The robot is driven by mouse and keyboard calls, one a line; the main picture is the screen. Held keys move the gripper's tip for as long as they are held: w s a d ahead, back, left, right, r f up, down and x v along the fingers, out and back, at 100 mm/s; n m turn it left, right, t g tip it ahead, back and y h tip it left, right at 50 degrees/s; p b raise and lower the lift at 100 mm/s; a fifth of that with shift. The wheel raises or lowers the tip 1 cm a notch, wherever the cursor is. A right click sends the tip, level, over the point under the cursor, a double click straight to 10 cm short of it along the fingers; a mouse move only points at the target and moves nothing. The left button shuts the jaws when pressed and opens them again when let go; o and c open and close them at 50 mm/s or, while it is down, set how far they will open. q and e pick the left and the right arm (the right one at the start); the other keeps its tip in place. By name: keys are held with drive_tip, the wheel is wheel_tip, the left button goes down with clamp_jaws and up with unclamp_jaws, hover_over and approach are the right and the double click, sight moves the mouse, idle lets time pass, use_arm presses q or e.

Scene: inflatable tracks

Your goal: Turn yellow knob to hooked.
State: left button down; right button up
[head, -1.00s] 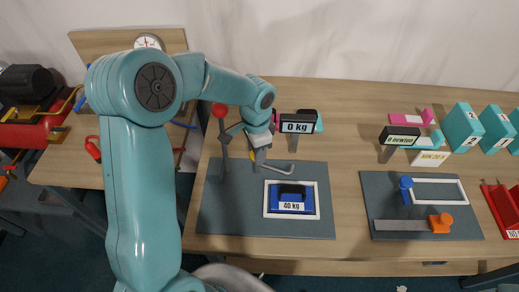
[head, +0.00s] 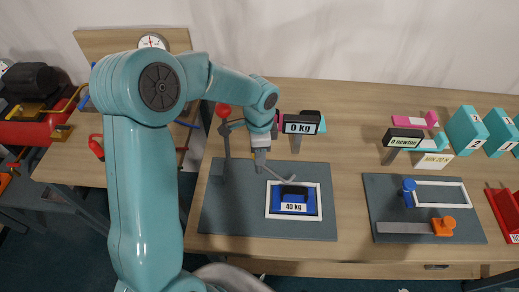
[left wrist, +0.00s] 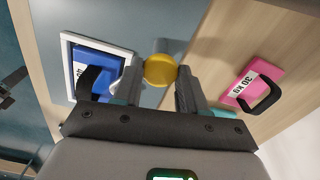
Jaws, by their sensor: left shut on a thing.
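The yellow knob (left wrist: 160,70) shows in the left wrist view, between the two fingers of my left gripper (left wrist: 158,84), which is shut on it. In the head view my left gripper (head: 260,152) is over the grey board (head: 230,215), and it hides the knob. A thin grey bar (head: 272,174) runs from below the gripper down to the right, towards the black handle of the blue 40 kg block (head: 294,208). I cannot tell whether the bar touches the handle. The block sits inside a white frame. My right gripper is not in view.
A red-topped lever (head: 223,112) stands left of the gripper. A 0 kg display (head: 300,124) is behind it. A pink 30 kg block (left wrist: 258,85) lies near in the left wrist view. A second grey board (head: 400,225) with a blue knob (head: 408,186) is at the right.

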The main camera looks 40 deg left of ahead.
use_arm(q)
drive_tip(key=shift+a+r, duration=0.1)
drive_tip(key=shift+r, duration=0.05)
drive_tip(key=c, duration=0.6)
unclamp_jaws()
drive_tip(key=shift+s, duration=0.1)
drive_tip(key=shift+r, duration=0.4)
wheel_tip(320, 180, up, 16)
drive_tip(key=shift+f+b, duration=0.25)
drive_tip(key=shift+b, duration=0.2)
